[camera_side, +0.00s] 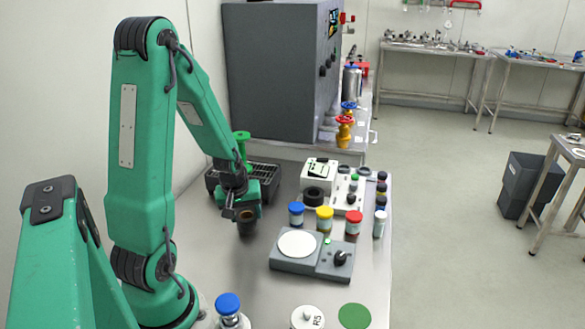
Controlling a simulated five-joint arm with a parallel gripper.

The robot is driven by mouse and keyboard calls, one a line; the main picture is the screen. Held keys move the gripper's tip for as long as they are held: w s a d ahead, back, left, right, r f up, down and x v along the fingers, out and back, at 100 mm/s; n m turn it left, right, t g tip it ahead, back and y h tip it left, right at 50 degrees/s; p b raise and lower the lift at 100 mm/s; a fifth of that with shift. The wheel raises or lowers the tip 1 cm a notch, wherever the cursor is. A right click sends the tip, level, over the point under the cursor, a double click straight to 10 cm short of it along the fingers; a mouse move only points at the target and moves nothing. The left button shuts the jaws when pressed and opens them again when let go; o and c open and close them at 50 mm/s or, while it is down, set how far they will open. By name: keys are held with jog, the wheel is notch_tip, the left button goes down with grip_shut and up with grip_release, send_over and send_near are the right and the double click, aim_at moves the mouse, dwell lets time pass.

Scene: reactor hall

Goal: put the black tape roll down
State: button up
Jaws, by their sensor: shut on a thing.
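My gripper (244,207) points down at the left middle of the grey bench. It is shut on the black tape roll (247,226), a dark round-sided thing with a brownish patch near its top. The fingers and wrist hide part of it. A dark patch lies on the bench just under it, and I cannot tell whether the roll touches the bench.
A black ring (313,195) lies by a white device (319,171). Jars with blue (296,214), yellow (324,218) and red lids (353,224) stand right of my gripper, behind a grey scale (298,262). A black tray (262,171) is behind.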

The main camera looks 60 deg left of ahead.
jog(key=shift+f, duration=0.4)
jog(key=o, duration=1)
jog(key=shift+f, duration=0.1)
jog(key=shift+r, duration=0.2)
jog(key=v, duration=1.1)
jog(key=shift+r, duration=0.4)
jog(key=shift+s+d, duration=0.1)
jog(key=shift+d, duration=0.05)
